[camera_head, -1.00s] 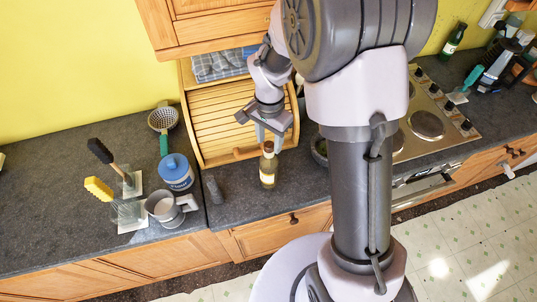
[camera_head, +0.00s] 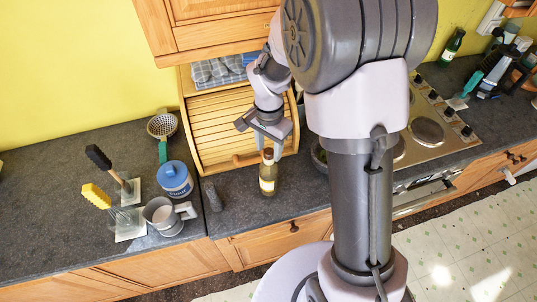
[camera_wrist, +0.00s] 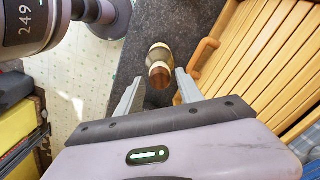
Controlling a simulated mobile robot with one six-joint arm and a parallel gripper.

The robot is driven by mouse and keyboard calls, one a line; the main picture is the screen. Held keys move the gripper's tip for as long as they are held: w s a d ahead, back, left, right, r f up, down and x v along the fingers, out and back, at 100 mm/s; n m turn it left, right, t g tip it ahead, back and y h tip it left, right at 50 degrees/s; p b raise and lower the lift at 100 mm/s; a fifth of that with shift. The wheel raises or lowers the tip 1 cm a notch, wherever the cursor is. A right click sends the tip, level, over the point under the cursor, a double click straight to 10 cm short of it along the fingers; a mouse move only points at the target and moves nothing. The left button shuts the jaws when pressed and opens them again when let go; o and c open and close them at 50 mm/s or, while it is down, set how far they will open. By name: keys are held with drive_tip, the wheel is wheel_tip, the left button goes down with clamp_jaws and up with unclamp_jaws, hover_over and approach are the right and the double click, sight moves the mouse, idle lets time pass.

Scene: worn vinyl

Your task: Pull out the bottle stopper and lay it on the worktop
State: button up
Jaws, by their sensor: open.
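In the wrist view, the gripper's two grey fingertips (camera_wrist: 158,80) lie on either side of the stopper, with gaps visible on both sides.
The roll-front bread bin (camera_head: 232,125) stands close behind the bottle. A bowl (camera_head: 319,155) is partly hidden behind my arm.

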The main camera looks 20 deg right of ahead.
clamp_jaws()
drive_tip(key=shift+r, duration=0.1)
drive_tip(key=shift+r+p, duration=0.3)
drive_tip(key=shift+r, duration=0.05)
drive_tip(key=shift+r, duration=0.25)
drive_tip(key=shift+r+p, duration=2.15)
drive_tip(key=shift+r, duration=0.8)
drive_tip(key=shift+f, duration=0.15)
